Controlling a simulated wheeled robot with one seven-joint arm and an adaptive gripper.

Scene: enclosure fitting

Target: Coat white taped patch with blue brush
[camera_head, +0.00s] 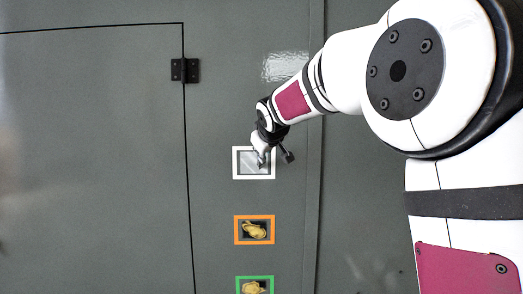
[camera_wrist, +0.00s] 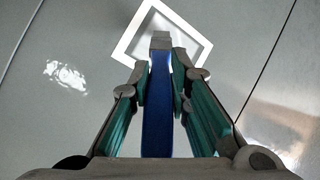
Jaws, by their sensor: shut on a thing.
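The white taped patch (camera_head: 253,177) is a square white outline on the grey panel, with a lighter grey inside. It also shows in the wrist view as a tilted white frame (camera_wrist: 200,38). My gripper (camera_head: 268,150) is over the patch in the head view and hides part of it. In the wrist view my gripper (camera_wrist: 160,80) is shut on the blue brush (camera_wrist: 157,110). The brush's grey tip points into the white frame. I cannot tell whether the tip touches the panel.
An orange-framed patch (camera_head: 237,230) with yellowish matter inside lies below the white one. A green-framed patch (camera_head: 240,279) with similar matter is lower still. A dark hinge (camera_head: 185,70) sits at the door seam. A raised vertical edge (camera_head: 315,200) runs right of the patches.

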